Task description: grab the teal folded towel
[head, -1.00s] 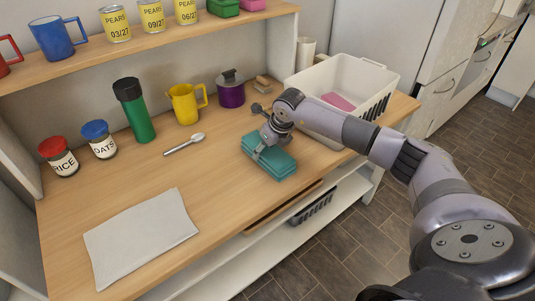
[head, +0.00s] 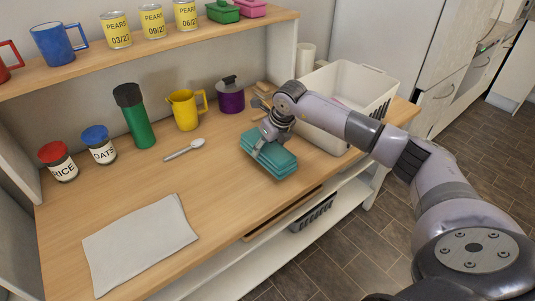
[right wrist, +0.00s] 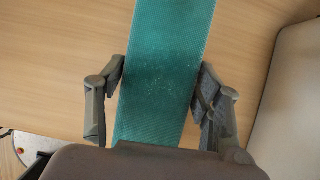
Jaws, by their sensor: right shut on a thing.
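The teal folded towel (head: 276,160) is at the right part of the wooden counter in the head view, near the front edge. My right gripper (head: 262,146) is shut on it, with the fingers at the towel's two long sides. In the right wrist view the towel (right wrist: 165,75) runs between the two fingers of my right gripper (right wrist: 160,95). The towel appears a little above the counter. My left gripper is in neither view.
A white basket (head: 345,92) stands just right of the towel, partly behind my right arm. A spoon (head: 185,150), yellow jug (head: 186,110), purple pot (head: 230,96) and green bottle (head: 137,117) stand or lie further left and back. A grey cloth (head: 140,243) lies front left.

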